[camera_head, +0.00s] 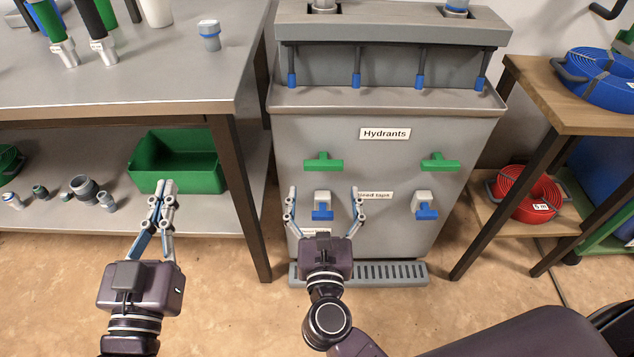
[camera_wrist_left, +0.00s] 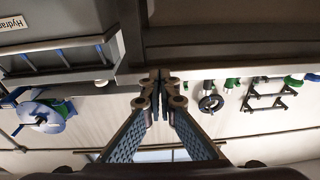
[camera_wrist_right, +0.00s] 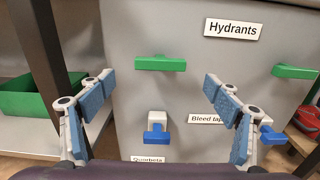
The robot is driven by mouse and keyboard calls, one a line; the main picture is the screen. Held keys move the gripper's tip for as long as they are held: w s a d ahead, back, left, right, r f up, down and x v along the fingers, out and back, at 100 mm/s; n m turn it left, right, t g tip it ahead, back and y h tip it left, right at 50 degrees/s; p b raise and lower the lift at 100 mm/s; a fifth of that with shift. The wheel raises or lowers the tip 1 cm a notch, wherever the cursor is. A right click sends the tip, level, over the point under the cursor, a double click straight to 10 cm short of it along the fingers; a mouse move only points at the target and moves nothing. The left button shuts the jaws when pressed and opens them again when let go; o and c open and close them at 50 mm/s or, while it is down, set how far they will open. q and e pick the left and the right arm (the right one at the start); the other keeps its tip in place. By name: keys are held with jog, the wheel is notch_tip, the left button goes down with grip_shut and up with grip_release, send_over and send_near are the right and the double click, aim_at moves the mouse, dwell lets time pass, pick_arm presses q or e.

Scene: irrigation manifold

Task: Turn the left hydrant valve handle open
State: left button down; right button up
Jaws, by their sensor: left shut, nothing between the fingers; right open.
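The left hydrant valve handle (camera_head: 323,162) is a green T-shaped bar lying level on the grey hydrant cabinet (camera_head: 390,265). It also shows in the right wrist view (camera_wrist_right: 160,63), above and between the fingers. My right gripper (camera_head: 324,190) is open in front of the cabinet, below the green handle and around the blue bleed tap (camera_head: 322,211) as the head camera sees it. The fingers appear apart from the handle. My left gripper (camera_head: 168,186) is shut and empty, left of the cabinet near the bench. A second green handle (camera_head: 439,162) sits at the right.
A steel bench (camera_head: 120,88) with a lower shelf stands left; a green bin (camera_head: 178,181) and several fittings are on the shelf. Another blue tap (camera_head: 425,211) is below the right handle. A wooden table (camera_head: 540,95) with hose reels stands right. A drip grate (camera_head: 385,273) lies at the cabinet's foot.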

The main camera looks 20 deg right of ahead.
aim_at(324, 168)
jog(key=x, duration=0.6)
jog(key=shift+w, duration=0.15)
jog(key=shift+w+d, duration=0.25)
jog(key=shift+w, duration=0.3)
pick_arm(q)
jog(key=r, duration=0.1)
jog(key=r+t, duration=0.1)
jog(key=r, duration=0.1)
jog(key=shift+s+d+t, duration=0.2)
jog(key=shift+t, duration=0.1)
